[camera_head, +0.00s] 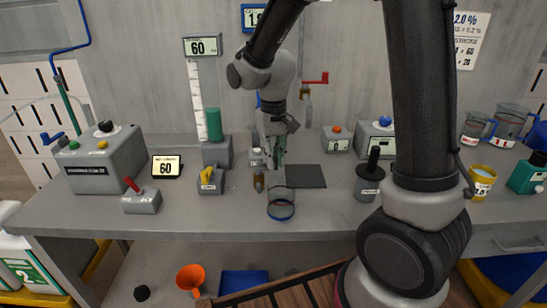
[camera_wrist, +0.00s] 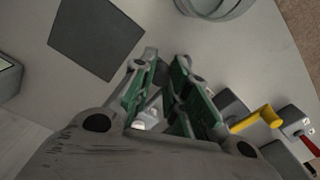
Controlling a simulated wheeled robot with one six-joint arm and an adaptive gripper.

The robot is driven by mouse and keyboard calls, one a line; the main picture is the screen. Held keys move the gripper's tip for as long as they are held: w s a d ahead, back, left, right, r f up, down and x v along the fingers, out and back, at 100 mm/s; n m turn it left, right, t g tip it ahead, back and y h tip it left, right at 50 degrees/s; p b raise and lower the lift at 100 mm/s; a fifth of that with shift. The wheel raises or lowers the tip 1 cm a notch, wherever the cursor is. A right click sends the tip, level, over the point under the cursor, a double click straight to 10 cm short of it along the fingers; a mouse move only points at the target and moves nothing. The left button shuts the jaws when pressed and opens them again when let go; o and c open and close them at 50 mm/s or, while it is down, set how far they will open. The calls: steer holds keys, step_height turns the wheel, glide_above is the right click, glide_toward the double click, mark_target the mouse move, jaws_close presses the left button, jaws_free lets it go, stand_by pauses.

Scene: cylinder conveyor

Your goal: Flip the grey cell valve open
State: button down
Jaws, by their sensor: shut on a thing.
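My gripper (camera_head: 275,157) hangs fingers-down over the middle of the bench, with green pads on its fingers. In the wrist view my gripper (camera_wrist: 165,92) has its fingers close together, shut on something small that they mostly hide. A pale piece (camera_wrist: 146,118) shows between the fingers near their base. A small labelled grey block (camera_head: 257,156) stands right beside and behind the fingers in the head view. Its label is too small to read, and any grey lever on it is hidden by my gripper, so I cannot tell the valve's position.
A yellow-handled valve (camera_head: 209,182) and a red-handled valve (camera_head: 141,201) stand to the left. A dark square mat (camera_head: 306,176) lies bare to the right.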

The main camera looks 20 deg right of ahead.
steer(key=c, duration=1.4)
jaws_free()
step_height(320, 180, up, 12)
steer(key=s+d+r+t, duration=0.1)
steer(key=s+d, duration=0.4)
steer(key=s, duration=0.1)
steer(key=s+d+r+t, duration=0.1)
steer(key=s+d+t, duration=0.1)
steer(key=s+d, duration=0.2)
steer(key=s+d+r+m+t, duration=0.1)
steer(key=s+d, duration=0.4)
steer(key=s, duration=0.4)
steer(key=shift+s+d+r, duration=0.2)
steer(key=shift+s+d, duration=0.1)
steer(key=shift+s, duration=0.1)
